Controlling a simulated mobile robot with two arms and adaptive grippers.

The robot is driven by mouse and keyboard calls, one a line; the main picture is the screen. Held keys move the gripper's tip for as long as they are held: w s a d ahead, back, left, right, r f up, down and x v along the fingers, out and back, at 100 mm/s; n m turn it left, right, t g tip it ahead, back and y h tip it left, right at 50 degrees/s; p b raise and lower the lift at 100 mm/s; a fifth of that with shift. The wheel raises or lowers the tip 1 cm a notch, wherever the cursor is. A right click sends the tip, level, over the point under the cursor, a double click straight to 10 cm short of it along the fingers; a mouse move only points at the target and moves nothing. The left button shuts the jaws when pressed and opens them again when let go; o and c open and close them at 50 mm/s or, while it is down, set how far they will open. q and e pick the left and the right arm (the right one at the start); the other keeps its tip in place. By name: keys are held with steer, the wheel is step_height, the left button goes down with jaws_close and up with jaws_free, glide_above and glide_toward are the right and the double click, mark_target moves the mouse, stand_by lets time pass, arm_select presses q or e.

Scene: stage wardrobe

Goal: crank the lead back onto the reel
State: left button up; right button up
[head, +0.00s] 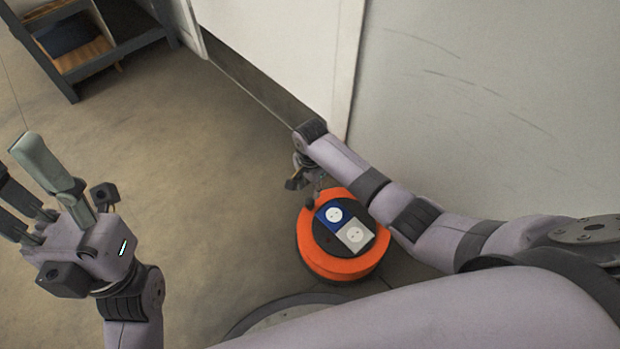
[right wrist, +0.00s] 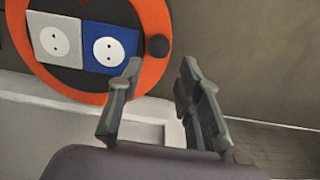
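The reel (head: 318,258) is an orange drum on the floor with a dark face, one blue and one grey-white socket plate. In the right wrist view the reel (right wrist: 152,75) fills the upper left. A black crank knob (right wrist: 158,45) stands on its orange rim. My right gripper (right wrist: 162,66) is open, its fingertips short of the knob, which shows between and beyond them. In the head view my right gripper (head: 303,181) is at the reel's far side, partly hidden by its arm. My left gripper (head: 14,158) is open and empty at the far left. I cannot make out the lead for certain.
A pale wall panel (head: 285,45) and a grey wall (head: 480,90) stand behind my right arm. A dark shelf unit (head: 70,75) holding a wooden crate is at the upper left. A thin dark line runs near my left gripper. The middle floor (head: 190,170) is clear.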

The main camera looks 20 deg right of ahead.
steer(key=shift+r, duration=2)
steer(key=shift+c, duration=0.5)
